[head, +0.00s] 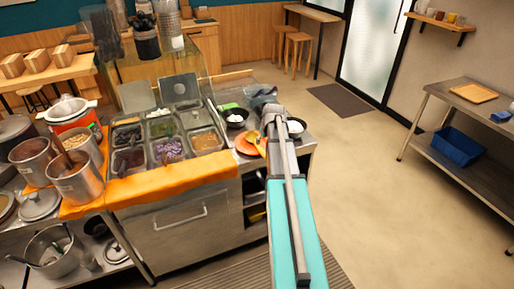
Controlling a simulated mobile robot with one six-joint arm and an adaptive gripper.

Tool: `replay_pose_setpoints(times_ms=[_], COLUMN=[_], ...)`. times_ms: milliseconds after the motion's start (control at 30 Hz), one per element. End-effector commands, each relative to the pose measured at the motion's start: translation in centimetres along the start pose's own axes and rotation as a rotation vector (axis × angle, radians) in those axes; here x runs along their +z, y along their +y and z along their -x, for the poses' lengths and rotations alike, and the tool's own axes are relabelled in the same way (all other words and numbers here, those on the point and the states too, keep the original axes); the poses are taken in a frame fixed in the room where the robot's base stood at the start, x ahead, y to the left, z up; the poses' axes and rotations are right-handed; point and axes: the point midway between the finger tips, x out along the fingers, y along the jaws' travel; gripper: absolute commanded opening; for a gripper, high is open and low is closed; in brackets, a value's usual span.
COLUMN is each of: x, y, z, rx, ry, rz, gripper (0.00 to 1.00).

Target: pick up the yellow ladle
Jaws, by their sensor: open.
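A yellow piece (261,146), which may be part of the yellow ladle, shows beside an orange plate (246,145) at the right end of the counter. My arm covers its right side, so its full shape is hidden. My gripper (264,102) is at the far end of my arm, above the counter's right end and farther back than the yellow piece. It is open and small in view. I see nothing held in it, but the fingertips are hard to make out.
A topping counter with several metal bins (168,150) lies left of my arm. Large steel pots (75,178) stand at the left. Open floor lies right, before a steel shelf table (470,100).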

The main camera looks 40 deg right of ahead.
Motion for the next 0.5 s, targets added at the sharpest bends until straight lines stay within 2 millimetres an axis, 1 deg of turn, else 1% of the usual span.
replay_pose_setpoints(times_ms=[33,100,500], x=[0.1,0.1,0.1], y=[0.0,0.0,0.1], z=[-0.8,-1.4,-4.3], rx=[0.000,0.000,0.000], ry=[0.000,0.000,0.000], rz=[0.000,0.000,-0.001], gripper=[0.74,0.74,0.74])
